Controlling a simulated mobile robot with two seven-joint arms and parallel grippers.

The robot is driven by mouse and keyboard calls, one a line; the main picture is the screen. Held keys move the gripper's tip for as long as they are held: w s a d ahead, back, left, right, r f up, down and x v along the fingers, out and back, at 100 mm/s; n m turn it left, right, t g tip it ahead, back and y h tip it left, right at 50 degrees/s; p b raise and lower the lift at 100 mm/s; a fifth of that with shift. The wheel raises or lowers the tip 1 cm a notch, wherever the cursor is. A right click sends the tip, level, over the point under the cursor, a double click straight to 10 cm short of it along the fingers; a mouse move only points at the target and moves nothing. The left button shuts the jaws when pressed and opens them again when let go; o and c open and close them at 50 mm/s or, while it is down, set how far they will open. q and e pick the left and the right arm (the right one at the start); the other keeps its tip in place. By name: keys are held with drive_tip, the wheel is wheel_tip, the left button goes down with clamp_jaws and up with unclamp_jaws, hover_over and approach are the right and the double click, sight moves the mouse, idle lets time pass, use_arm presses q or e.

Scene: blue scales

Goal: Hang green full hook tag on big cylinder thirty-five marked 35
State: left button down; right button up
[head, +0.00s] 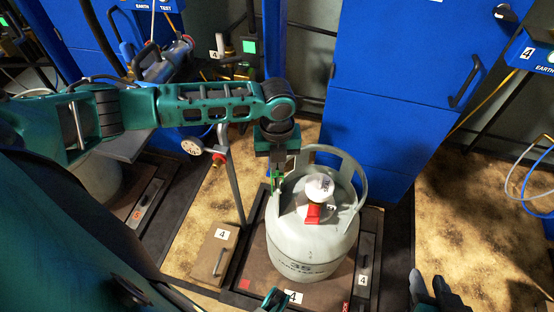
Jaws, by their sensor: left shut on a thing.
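The big grey cylinder (285,245) stands upright on a scale platform, with "35" printed low on its front. It has a raised handle ring around its neck and a white and red valve (313,211) on top. My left gripper (277,172) is at the left side of the ring, pointing down, shut on a small green tag (277,182). Whether the tag's hook touches the ring cannot be told. A dark two-part shape at the lower right seems to be my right gripper (434,291), clear of the cylinder; its opening is unclear.
The dark scale platform (255,255) carries labels marked 4. A brown box (215,254) marked 4 and a thin post (234,185) stand left of it. Blue cabinets (395,90) close off the back. Another green square (249,46) shows behind. Floor at right is mostly free.

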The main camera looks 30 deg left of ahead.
use_arm(q)
drive_tip(key=shift+r, duration=0.1)
drive_tip(key=shift+p, duration=0.5)
drive_tip(key=shift+p, duration=0.3)
idle(0.4)
drive_tip(key=shift+p, duration=0.55)
idle(0.5)
drive_tip(key=shift+f, duration=0.4)
drive_tip(key=shift+f+b, duration=0.55)
drive_tip(key=shift+f, duration=0.2)
drive_tip(key=shift+f, duration=0.1)
drive_tip(key=shift+s+f, duration=0.15)
drive_tip(key=shift+f, duration=0.3)
drive_tip(key=shift+f+b, duration=0.45)
